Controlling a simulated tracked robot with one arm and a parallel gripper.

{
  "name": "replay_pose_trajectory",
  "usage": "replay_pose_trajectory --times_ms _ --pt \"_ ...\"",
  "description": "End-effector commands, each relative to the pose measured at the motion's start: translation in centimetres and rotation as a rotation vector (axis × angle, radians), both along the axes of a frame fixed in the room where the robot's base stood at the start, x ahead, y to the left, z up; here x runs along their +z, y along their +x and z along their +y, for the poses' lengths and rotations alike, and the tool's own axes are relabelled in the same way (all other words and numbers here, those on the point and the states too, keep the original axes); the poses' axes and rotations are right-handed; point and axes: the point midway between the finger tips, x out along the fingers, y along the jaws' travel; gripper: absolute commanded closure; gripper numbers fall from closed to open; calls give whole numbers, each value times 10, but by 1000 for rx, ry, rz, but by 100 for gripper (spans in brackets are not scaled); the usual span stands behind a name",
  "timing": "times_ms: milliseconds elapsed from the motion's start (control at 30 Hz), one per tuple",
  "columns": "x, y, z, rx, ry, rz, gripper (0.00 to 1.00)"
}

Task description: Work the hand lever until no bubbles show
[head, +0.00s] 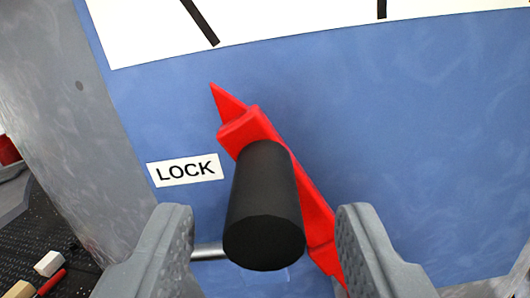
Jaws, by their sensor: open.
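A red lever (310,195) with a pointed tip lies along a blue panel (400,120), its tip toward the upper left. A black cylindrical knob (263,210) sticks out from the lever toward me. My gripper (268,240) is open, with one grey finger on each side of the knob. I cannot tell whether either finger touches the knob. No bubbles are visible in this view.
A white label reading LOCK (185,170) is left of the knob. A white dial face with black marks (290,18) tops the panel. A metal rod (208,252) shows behind the knob. Small blocks (48,263) lie on the dark deck (35,235) at lower left.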

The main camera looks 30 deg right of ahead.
Motion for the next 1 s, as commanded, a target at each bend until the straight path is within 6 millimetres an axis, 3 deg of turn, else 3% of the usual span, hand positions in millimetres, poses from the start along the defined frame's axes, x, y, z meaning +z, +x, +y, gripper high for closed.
replay_pose_trajectory --times_ms 233,633,800,867,900,1000 --pt "-1 16 -14 -1 -1 0 54" --pt "-1 19 -16 -1 0 2 54" --pt "-1 19 -16 -1 0 2 100" --pt "-1 19 -16 -1 0 2 100" --pt "0 20 -2 3 0 0 100" --pt "0 19 -11 2 3 -1 100"
